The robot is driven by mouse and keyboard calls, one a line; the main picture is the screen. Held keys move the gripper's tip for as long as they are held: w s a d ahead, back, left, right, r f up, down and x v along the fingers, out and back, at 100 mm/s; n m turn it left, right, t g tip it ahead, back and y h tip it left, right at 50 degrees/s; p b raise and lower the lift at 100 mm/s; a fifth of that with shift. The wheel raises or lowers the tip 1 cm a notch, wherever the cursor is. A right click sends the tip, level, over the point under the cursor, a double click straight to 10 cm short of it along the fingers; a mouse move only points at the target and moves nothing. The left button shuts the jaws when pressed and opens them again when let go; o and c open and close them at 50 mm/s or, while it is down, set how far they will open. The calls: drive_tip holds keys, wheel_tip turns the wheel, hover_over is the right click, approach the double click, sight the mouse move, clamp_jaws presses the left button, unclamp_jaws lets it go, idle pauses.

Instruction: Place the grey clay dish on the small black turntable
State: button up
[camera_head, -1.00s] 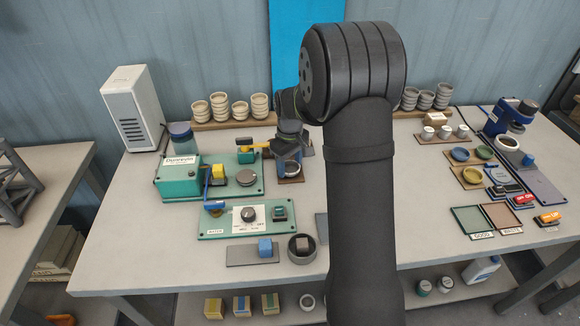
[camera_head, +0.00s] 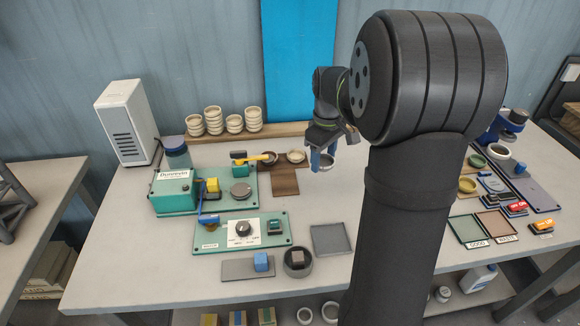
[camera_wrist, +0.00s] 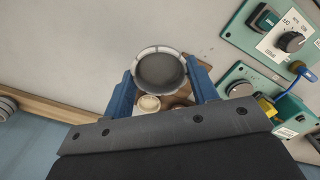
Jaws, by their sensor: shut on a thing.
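My gripper (camera_head: 325,155) is shut on the grey clay dish (camera_head: 323,163), held above the table to the right of the brown board (camera_head: 285,181). In the wrist view the round dish (camera_wrist: 160,70), with a dark grey inside and paler rim, sits between the blue fingers of my gripper (camera_wrist: 163,85). A dark grey round disc (camera_head: 240,191) lies on the green machine's base to the left; it looks like the turntable, though I cannot be sure. The dish is apart from that disc.
Two small bowls (camera_head: 296,156) stand by the brown board. A green control panel (camera_head: 243,232) and an empty grey tray (camera_head: 330,239) lie in front. Stacked bowls (camera_head: 213,120) stand behind.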

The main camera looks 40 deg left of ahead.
drive_tip(key=s+a+r+n, duration=0.3)
drive_tip(key=s+a+n, duration=0.4)
drive_tip(key=n, duration=0.5)
hover_over(240, 189)
wheel_tip(240, 189, down, 7)
drive_tip(key=shift+d+r, duration=0.1)
drive_tip(key=shift+d, duration=0.05)
drive_tip(key=shift+f, duration=2.1)
drive_tip(key=shift+f, duration=0.2)
drive_tip(key=o, duration=1)
drive_tip(key=shift+c, duration=0.2)
drive_tip(key=shift+r, duration=0.15)
